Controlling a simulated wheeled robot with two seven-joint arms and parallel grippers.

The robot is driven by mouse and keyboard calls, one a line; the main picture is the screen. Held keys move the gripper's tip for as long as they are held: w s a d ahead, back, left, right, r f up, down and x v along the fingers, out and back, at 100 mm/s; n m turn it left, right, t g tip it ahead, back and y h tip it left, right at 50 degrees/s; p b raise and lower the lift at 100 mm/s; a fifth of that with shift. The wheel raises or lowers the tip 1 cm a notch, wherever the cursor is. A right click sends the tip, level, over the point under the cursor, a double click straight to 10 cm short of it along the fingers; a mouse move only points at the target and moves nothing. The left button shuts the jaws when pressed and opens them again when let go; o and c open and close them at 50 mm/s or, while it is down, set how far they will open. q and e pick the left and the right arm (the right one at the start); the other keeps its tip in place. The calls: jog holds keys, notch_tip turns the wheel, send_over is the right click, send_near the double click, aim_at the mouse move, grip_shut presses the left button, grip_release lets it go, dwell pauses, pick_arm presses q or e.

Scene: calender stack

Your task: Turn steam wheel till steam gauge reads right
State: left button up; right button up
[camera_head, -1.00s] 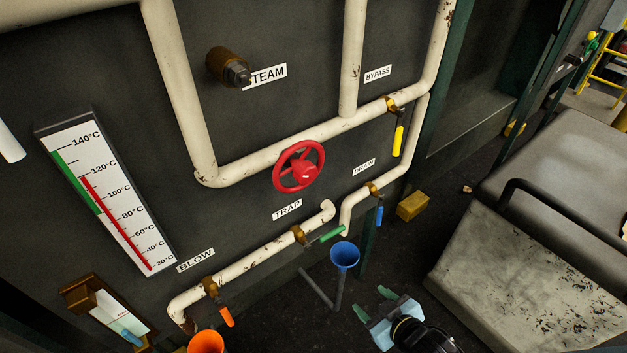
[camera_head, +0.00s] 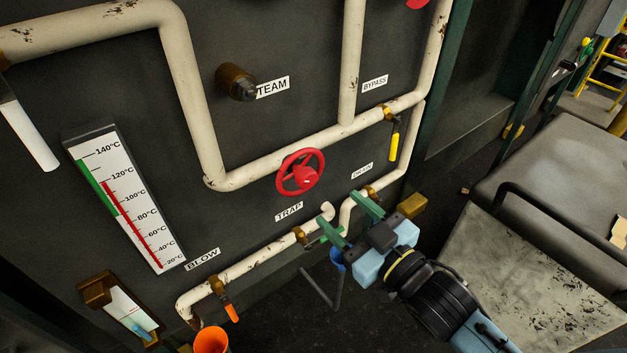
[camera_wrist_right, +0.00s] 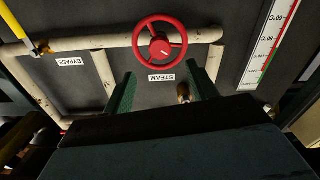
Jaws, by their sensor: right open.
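The red wheel (camera_head: 302,178) sits on the white pipe below the STEAM label (camera_head: 272,87). It also shows in the right wrist view (camera_wrist_right: 161,47), ahead of the fingers. The gauge (camera_head: 126,205) is a tilted white thermometer scale at left. Its red bar tops out near 120°C, alongside a green band in the upper scale. My right gripper (camera_head: 347,218) is open and empty, below and right of the wheel, apart from it. Its green fingers (camera_wrist_right: 163,88) are spread in the wrist view. My left gripper is not in view.
A yellow-handled bypass valve (camera_head: 393,147) hangs right of the wheel. An orange-handled valve (camera_head: 231,311) is at lower left, above an orange funnel (camera_head: 211,341). A blue funnel (camera_head: 337,260) is partly behind my gripper. A grey bench (camera_head: 530,270) stands at right.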

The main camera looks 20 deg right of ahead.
aim_at(311, 181)
jog(key=p+x, duration=0.1)
jog(key=x, duration=0.8)
jog(key=c, duration=1)
jog(key=m+p, duration=0.4)
jog(key=shift+r, duration=0.15)
jog(key=shift+m+p, duration=0.3)
jog(key=shift+m, duration=0.2)
jog(key=o, duration=1)
